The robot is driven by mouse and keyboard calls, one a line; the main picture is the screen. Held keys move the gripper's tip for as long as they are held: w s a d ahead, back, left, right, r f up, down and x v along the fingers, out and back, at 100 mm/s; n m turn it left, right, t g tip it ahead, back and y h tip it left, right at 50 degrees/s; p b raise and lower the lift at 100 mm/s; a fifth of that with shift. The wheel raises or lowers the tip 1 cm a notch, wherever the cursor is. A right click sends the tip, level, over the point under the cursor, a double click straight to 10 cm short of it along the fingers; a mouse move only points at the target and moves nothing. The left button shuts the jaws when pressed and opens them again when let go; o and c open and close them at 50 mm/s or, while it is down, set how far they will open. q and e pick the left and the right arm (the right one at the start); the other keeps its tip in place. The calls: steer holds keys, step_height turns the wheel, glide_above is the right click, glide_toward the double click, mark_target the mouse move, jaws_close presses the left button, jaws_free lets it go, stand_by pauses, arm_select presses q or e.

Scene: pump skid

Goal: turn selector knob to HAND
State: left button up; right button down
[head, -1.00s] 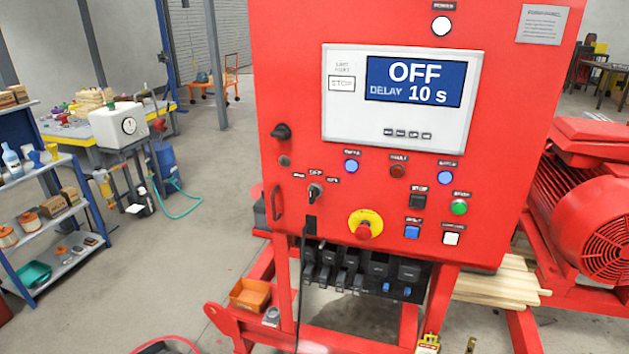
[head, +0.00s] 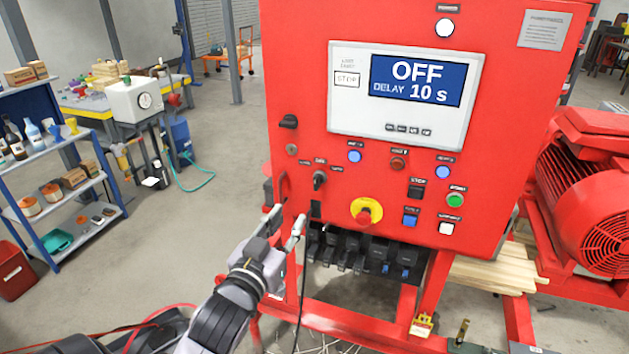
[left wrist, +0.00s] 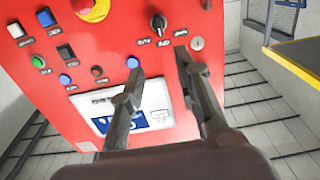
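The selector knob (head: 319,180) is a small black knob on the red panel front, under three small labels; its bar looks roughly upright, toward the middle label. The display (head: 417,80) reads OFF, DELAY 10 s. The knob also shows in the left wrist view (left wrist: 158,23), where the panel appears upside down. My left gripper (head: 287,218) is open and empty, below and left of the knob in the head view, apart from it. In the left wrist view its two spread fingers (left wrist: 161,66) reach toward the panel. My right gripper is not in view.
A yellow-ringed red emergency stop (head: 366,213) sits right of the knob. A black rotary handle (head: 289,121) and key lock (head: 292,149) are above left. A black cable hangs below the panel.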

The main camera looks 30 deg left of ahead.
mark_target(315, 179)
arm_select(q)
steer(key=b+x, duration=0.7)
steer(key=x, duration=0.7)
steer(key=shift+w+a+r, duration=0.1)
steer(key=shift+w, duration=0.2)
steer(key=shift+w+a, duration=0.15)
steer(key=shift+w, duration=0.5)
jaws_close()
